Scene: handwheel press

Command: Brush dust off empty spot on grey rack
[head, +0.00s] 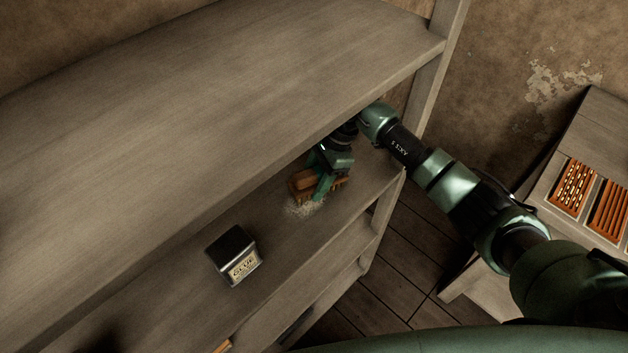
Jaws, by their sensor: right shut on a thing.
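The grey rack (330,222) has several shelves. On the shelf under its top board, a patch of pale dust (297,210) lies near the front edge, to the right of a dark box. My right gripper (325,183) reaches in beneath the top board and is shut on a wooden brush (303,184). The brush is low over the shelf, right at the dust patch; whether its bristles touch the board I cannot tell. The gripper's fingers hide part of the brush. My left gripper is not in view.
The dark box (235,256) with a pale label stands on the same shelf. The top board (200,110) overhangs this shelf closely. A side table (590,130) with trays of orange-brown items stands at the right. Plank floor (400,270) shows between rack and table.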

